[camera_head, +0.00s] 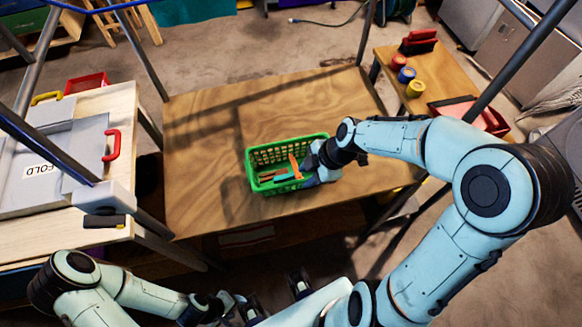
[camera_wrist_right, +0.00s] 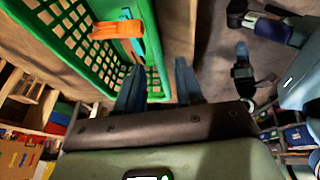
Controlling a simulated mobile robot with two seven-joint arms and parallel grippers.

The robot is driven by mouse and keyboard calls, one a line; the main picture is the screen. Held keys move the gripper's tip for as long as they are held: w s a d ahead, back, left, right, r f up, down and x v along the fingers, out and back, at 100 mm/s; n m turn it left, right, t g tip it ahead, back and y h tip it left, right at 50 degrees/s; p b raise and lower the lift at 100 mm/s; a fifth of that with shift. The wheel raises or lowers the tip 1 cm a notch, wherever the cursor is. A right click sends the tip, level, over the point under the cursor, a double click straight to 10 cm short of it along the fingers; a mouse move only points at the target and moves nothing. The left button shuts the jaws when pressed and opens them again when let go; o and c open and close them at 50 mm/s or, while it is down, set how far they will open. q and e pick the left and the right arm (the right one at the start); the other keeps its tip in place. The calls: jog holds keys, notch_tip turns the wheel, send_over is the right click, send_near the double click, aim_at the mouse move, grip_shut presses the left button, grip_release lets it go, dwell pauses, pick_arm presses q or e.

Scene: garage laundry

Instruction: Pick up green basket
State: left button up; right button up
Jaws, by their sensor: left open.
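The green basket (camera_head: 262,156) stands upright on the wooden table. It has perforated walls and holds an orange item (camera_head: 295,166) and a teal item (camera_head: 285,177). My right gripper (camera_head: 318,168) is at the basket's right side. In the right wrist view, the green basket wall (camera_wrist_right: 152,45) lies between the parted fingers of my right gripper (camera_wrist_right: 158,88), one on the inner side and one outside; a gap shows beside the wall. My left gripper (camera_head: 245,303) is low at the bottom of the head view, away from the basket, open and empty.
The wooden table (camera_head: 205,130) is bare around the basket. A small wooden bench (camera_head: 440,75) at the upper right holds several coloured items. Metal posts cross the view.

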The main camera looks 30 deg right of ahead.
aim_at(298, 181)
jog(key=x, duration=0.2)
jog(key=shift+w+f, duration=0.1)
jog(key=shift+f, duration=0.15)
jog(key=x, duration=0.5)
jog(key=shift+w+a+f, duration=0.15)
jog(key=shift+w+a, duration=0.05)
jog(key=shift+a, duration=0.2)
grip_shut()
